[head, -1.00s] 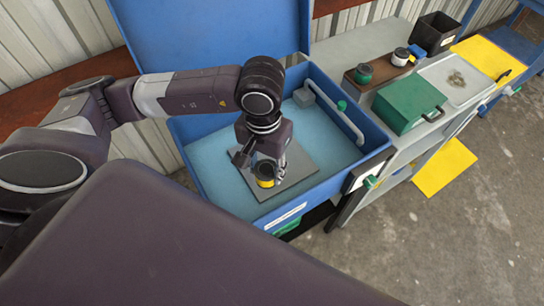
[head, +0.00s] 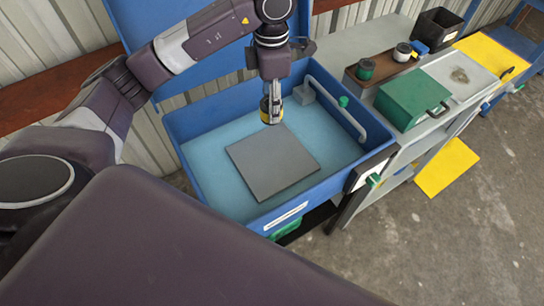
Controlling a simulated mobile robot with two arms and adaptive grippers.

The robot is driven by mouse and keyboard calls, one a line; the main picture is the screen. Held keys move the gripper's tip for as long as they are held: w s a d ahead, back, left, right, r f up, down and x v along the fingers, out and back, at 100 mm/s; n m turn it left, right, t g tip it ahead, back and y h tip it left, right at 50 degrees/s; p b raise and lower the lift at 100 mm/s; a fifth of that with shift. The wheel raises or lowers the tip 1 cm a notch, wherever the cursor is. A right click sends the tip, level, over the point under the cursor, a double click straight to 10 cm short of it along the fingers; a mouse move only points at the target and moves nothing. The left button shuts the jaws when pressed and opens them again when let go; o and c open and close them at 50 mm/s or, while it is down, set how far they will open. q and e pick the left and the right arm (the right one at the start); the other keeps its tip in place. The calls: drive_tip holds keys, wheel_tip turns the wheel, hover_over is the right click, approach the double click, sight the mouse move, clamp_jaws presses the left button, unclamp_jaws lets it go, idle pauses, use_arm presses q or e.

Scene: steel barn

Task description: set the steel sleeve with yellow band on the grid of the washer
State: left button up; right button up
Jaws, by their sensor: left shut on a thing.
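The steel sleeve with yellow band (head: 266,111) is held in my left gripper (head: 272,96), which points down and is shut on it. The gripper fingers hide part of the sleeve. The sleeve appears raised, in line with the far edge of the grid (head: 272,165). The grid is a flat grey square, bare, lying in the blue basin of the washer (head: 185,130). My right gripper is not in view.
The washer's raised blue lid stands behind. To the right, a bench carries a green box (head: 412,98), a brown rack (head: 383,67) with jars and a black bin (head: 438,28).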

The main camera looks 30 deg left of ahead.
use_arm(q)
drive_tip(key=shift+w+r+n, duration=0.15)
drive_tip(key=shift+r+n, duration=0.05)
drive_tip(key=shift+n, duration=0.2)
drive_tip(key=shift+f, duration=0.25)
drive_tip(key=shift+f+p, duration=2.3)
drive_tip(key=shift+f, duration=7.35)
drive_tip(key=shift+f, duration=0.15)
drive_tip(key=o, duration=1.4)
